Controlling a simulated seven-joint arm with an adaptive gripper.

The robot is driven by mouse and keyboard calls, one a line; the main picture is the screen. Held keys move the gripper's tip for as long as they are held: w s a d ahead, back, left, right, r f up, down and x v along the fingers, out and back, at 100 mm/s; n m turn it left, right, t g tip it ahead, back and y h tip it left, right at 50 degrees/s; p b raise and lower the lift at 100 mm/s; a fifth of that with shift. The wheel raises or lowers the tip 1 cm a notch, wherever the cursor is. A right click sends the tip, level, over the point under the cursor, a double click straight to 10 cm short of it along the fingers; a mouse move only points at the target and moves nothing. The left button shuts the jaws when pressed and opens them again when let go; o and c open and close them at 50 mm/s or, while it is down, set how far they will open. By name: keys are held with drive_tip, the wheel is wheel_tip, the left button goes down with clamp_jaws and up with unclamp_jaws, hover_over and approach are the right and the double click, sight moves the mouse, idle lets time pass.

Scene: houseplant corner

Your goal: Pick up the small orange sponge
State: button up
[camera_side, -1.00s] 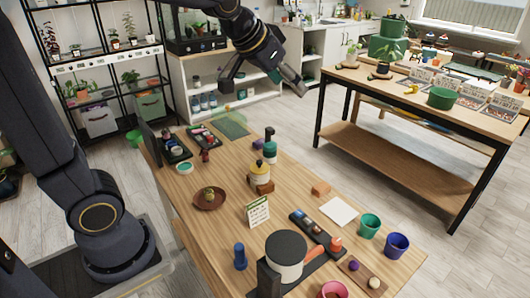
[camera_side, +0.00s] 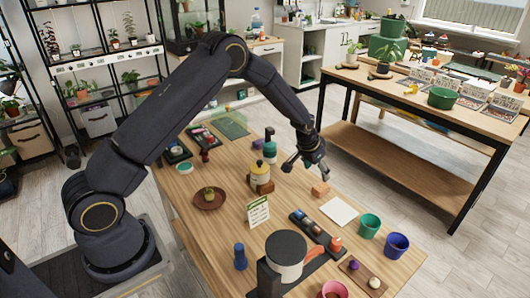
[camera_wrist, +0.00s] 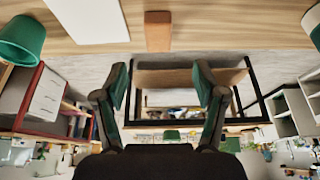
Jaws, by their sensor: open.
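The small orange sponge (camera_side: 320,189) lies on the wooden table near its right edge, just left of a white sheet. It is a small block. In the wrist view the sponge (camera_wrist: 158,32) shows at the top centre, beyond my fingertips. My gripper (camera_side: 305,167) is above the table, a little up and left of the sponge, and does not touch it. In the wrist view my gripper (camera_wrist: 162,75) has its two green-padded fingers spread wide with nothing between them.
The white sheet (camera_side: 339,211) lies right of the sponge. A green pot (camera_side: 369,226) and a blue pot (camera_side: 396,244) stand near the right corner. A dark tray (camera_side: 316,236) lies in front.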

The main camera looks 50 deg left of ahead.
sight(322, 186)
drive_tip(key=x, duration=0.9)
drive_tip(key=shift+w+d, duration=0.1)
drive_tip(key=c, duration=1)
drive_tip(key=shift+c, duration=0.2)
